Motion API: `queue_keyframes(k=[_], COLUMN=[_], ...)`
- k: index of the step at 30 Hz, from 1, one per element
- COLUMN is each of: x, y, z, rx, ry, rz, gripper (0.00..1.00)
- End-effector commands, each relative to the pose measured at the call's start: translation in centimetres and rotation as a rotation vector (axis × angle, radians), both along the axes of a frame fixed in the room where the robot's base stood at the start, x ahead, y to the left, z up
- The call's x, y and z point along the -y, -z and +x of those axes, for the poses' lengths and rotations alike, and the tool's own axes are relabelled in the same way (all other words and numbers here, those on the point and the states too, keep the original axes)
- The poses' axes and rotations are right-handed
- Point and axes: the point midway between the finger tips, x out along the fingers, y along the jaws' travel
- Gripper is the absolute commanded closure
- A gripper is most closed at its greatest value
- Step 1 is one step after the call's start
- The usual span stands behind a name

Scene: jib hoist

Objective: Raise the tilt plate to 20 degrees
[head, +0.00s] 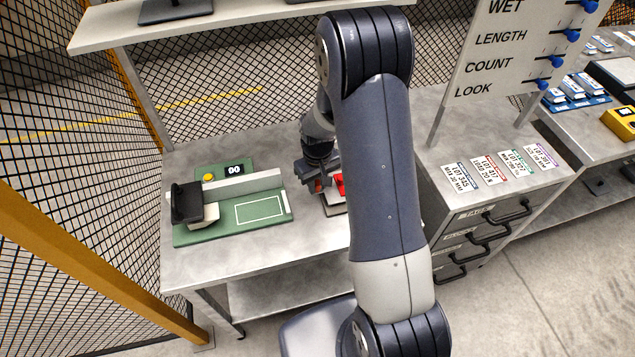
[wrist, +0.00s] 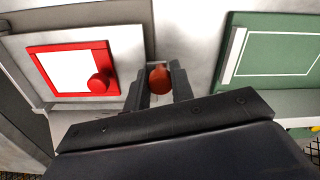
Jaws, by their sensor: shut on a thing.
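The plate with a red frame and white face (wrist: 72,68) is at the left of the wrist view; it seems to be the tilt plate. A round red knob (wrist: 99,83) sits at its lower right corner. My gripper (wrist: 160,80) is shut on a dark red knob (wrist: 160,77) beside the plate. In the head view my gripper (head: 317,185) is at the left of the red part (head: 339,184), and my arm hides most of that fixture. The plate's angle cannot be read from these views.
A green station (head: 263,211) with a black-and-white block and a display reading 00 (head: 234,170) stands left on the grey bench (head: 190,270). A drawer cabinet (head: 480,225) with several lot cards is at the right. A mesh fence stands at left and behind.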

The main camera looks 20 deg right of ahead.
Motion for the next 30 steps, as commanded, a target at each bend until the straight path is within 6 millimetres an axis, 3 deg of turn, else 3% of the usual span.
queue_keyframes(k=[6,17,30], x=[0.0,0.1,2.1], y=[0.0,-0.4,-5.5], z=[0.0,0.0,0.1], rx=[0.000,0.000,0.006], ry=[0.000,0.004,0.003], rz=[0.000,0.012,0.233], gripper=[1.00,1.00,1.00])
